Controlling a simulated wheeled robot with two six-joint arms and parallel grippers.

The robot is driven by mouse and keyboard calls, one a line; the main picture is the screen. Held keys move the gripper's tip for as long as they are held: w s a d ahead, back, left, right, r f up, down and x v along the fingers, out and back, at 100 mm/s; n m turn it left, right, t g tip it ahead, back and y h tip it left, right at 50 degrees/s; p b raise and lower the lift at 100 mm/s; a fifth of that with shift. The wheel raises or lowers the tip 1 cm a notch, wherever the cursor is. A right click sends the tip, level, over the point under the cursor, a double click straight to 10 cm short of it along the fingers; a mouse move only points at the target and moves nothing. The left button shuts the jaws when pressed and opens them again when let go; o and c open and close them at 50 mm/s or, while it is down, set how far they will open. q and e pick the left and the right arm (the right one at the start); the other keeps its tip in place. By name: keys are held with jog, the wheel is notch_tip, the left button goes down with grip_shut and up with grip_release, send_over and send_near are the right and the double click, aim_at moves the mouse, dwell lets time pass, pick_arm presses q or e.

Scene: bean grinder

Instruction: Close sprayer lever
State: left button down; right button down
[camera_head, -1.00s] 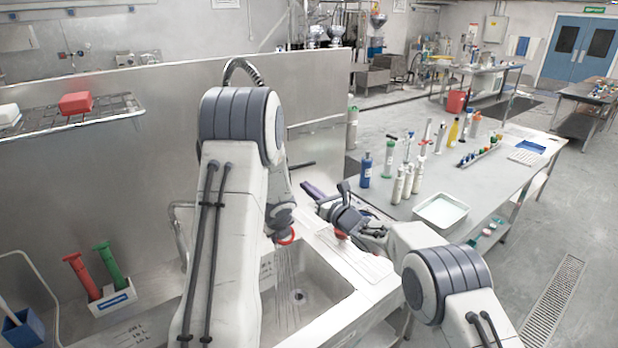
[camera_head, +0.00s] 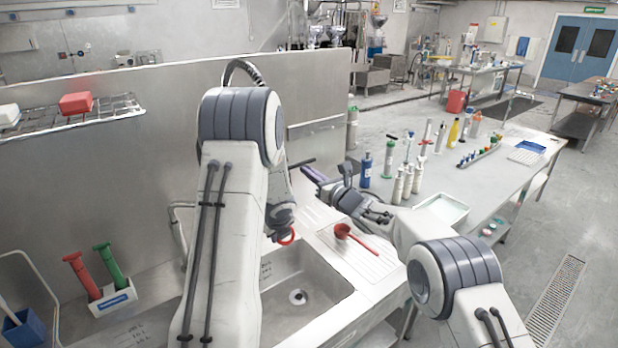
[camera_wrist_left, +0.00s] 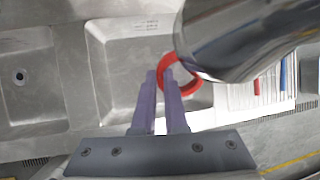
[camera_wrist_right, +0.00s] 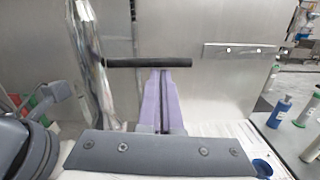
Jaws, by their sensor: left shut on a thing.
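My left gripper (camera_wrist_left: 160,74) is shut on a red ring (camera_wrist_left: 194,88), which sits beside a shiny metal cylinder (camera_wrist_left: 245,38). The red ring also shows in the head view (camera_head: 287,237), above the sink, with the left gripper mostly hidden there. The black lever (camera_wrist_right: 148,63) sticks out level from an upright metal pipe (camera_wrist_right: 90,60) in the right wrist view. My right gripper (camera_wrist_right: 166,74) looks shut and empty, with its purple tips just below the lever. I cannot tell whether they touch it. No water streaks show over the sink.
The sink (camera_head: 300,285) is below my left gripper. A red ladle (camera_head: 344,232) lies on the drainboard (camera_head: 370,262). A steel splash wall (camera_head: 140,180) stands behind. A table (camera_head: 430,195) with bottles and a white tray (camera_head: 441,212) is at right.

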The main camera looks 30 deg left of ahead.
jog(key=shift+r, duration=0.3)
jog(key=s+d+f, duration=0.4)
jog(key=d+f, duration=0.1)
jog(key=d, duration=0.5)
